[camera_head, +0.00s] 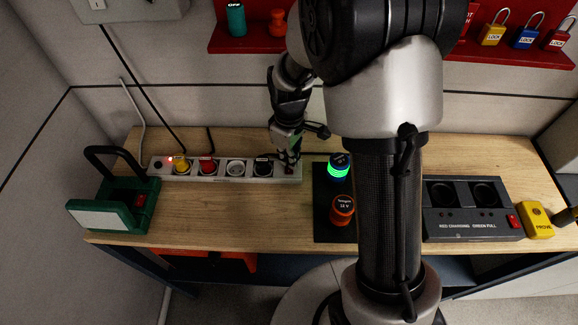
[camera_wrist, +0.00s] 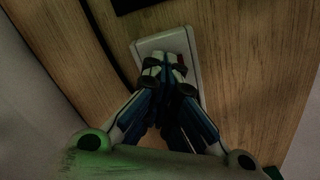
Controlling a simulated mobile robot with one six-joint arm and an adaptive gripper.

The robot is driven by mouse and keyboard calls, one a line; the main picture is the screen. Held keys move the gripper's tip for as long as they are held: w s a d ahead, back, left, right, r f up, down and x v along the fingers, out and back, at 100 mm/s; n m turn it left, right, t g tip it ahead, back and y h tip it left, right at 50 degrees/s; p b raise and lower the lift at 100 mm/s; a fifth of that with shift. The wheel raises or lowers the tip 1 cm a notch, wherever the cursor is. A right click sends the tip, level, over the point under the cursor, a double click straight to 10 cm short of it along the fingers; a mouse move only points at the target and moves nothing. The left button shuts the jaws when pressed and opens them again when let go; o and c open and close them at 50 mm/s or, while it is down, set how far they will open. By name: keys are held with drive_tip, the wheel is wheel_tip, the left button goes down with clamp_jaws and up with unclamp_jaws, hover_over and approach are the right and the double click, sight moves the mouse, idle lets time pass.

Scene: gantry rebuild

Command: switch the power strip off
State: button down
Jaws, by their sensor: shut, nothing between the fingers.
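The power strip (camera_head: 220,178) is a long pale bar along the back of the wooden bench, with a lit red lamp (camera_head: 169,158) near its left end. Yellow and red plugs and a dark plug sit in its sockets; one socket looks empty. My gripper (camera_head: 290,160) is shut and empty, pointing down over the strip's right end. A small red switch (camera_head: 289,170) shows there beside the fingertips. In the wrist view the shut fingertips (camera_wrist: 165,65) cover much of the strip's white end (camera_wrist: 188,40), with a sliver of red beside them. I cannot tell whether they touch it.
A dark mat (camera_head: 322,225) with a green-lit device (camera_head: 339,168) and an orange device (camera_head: 342,210) lies to the right. A charger (camera_head: 470,225) stands farther right. The bench front below the strip is clear.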

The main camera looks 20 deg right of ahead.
drive_tip(key=shift+r+p, duration=2.7)
drive_tip(key=shift+r, duration=0.8)
drive_tip(key=s+r+m+t+b, duration=0.1)
drive_tip(key=s+r+m, duration=0.1)
drive_tip(key=s+r, duration=0.35)
drive_tip(key=s+r+m+t, duration=0.1)
drive_tip(key=s+r+m, duration=0.15)
drive_tip(key=r, duration=0.55)
drive_tip(key=s+r+m+t+b, duration=0.1)
drive_tip(key=s+r+m, duration=0.3)
drive_tip(key=s, duration=0.9)
drive_tip(key=shift+s+t, duration=0.25)
drive_tip(key=shift+t, duration=0.55)
